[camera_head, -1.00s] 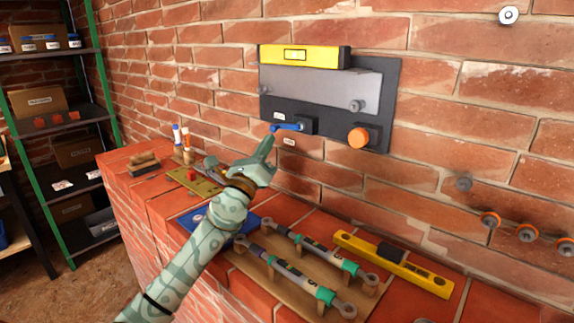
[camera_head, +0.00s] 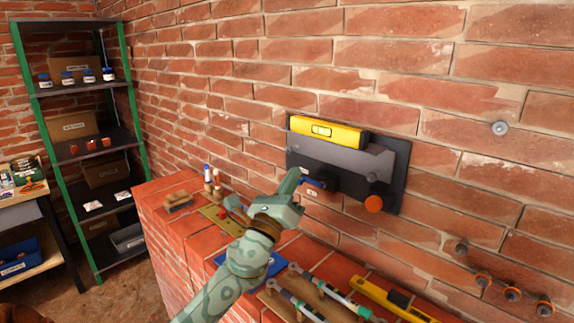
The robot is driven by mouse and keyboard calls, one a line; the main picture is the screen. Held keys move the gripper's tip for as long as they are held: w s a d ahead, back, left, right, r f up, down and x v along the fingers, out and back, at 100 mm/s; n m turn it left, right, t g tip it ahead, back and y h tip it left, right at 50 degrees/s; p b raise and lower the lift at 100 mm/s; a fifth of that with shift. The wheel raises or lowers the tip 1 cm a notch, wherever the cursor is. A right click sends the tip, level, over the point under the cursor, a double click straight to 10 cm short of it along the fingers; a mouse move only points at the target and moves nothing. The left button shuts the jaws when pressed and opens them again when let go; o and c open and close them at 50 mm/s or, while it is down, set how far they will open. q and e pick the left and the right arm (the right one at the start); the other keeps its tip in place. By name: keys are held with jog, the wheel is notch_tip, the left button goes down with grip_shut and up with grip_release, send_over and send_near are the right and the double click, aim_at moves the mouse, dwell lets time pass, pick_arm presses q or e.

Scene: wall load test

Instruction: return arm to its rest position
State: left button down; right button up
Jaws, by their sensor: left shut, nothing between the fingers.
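My left arm comes in from the bottom of the picture, patterned in pale green. Its gripper (camera_head: 294,182) is shut and empty, in front of the lower left part of the wall panel. A yellow level (camera_head: 327,131) rests along the panel's top. My right gripper is not in view.
A green-framed shelf (camera_head: 136,118) stands left. Orange wall anchors (camera_head: 513,294) sit lower right.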

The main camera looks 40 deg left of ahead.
pick_arm(q)
jog(key=shift+s+d+r, duration=0.25)
jog(key=shift+s+d, duration=0.25)
jog(key=shift+s, duration=0.25)
